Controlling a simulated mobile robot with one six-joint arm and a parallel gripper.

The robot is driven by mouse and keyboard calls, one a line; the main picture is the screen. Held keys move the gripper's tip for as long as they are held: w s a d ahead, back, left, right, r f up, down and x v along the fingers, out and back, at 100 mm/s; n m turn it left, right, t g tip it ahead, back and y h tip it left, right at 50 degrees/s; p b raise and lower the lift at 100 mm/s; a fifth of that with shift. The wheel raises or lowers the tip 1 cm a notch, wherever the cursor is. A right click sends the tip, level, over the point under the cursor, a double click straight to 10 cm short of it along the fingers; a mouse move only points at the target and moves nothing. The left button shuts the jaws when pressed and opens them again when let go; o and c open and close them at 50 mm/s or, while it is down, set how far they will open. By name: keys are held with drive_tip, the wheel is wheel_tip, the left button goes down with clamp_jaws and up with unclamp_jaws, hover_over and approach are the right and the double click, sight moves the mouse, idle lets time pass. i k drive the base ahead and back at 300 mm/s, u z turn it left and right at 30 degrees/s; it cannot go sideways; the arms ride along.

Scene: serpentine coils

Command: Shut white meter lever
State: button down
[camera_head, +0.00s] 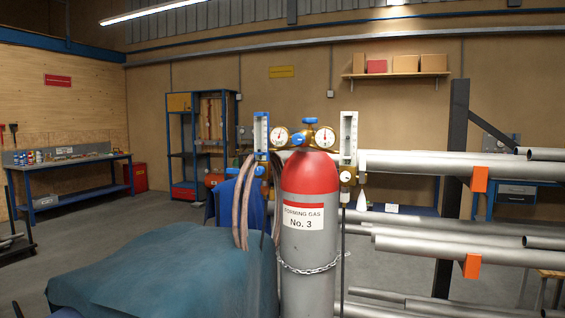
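A grey gas cylinder (303,250) with a red shoulder stands upright at the centre, labelled "Forming Gas No. 3". A brass regulator with two round gauges sits on top, with a blue knob. A clear white flow meter (348,138) stands upright on its right side, with a brass valve at its foot. A white lever (361,199) hangs down beside that valve; its exact angle is hard to tell. A second meter (261,131) on the left has blue parts, with a blue lever (260,171) low on it. My gripper is not in view.
Grey pipes (440,164) lie on a dark rack with orange stops (480,178), close to the right of the cylinder. A blue-green cloth (165,268) covers a surface at front left. Hoses hang by the left meter. A chain (308,269) circles the cylinder. Open floor lies left.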

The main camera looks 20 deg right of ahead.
sight(362, 167)
drive_tip(key=u, duration=0.1)
drive_tip(key=i, duration=1)
drive_tip(key=z, duration=0.35)
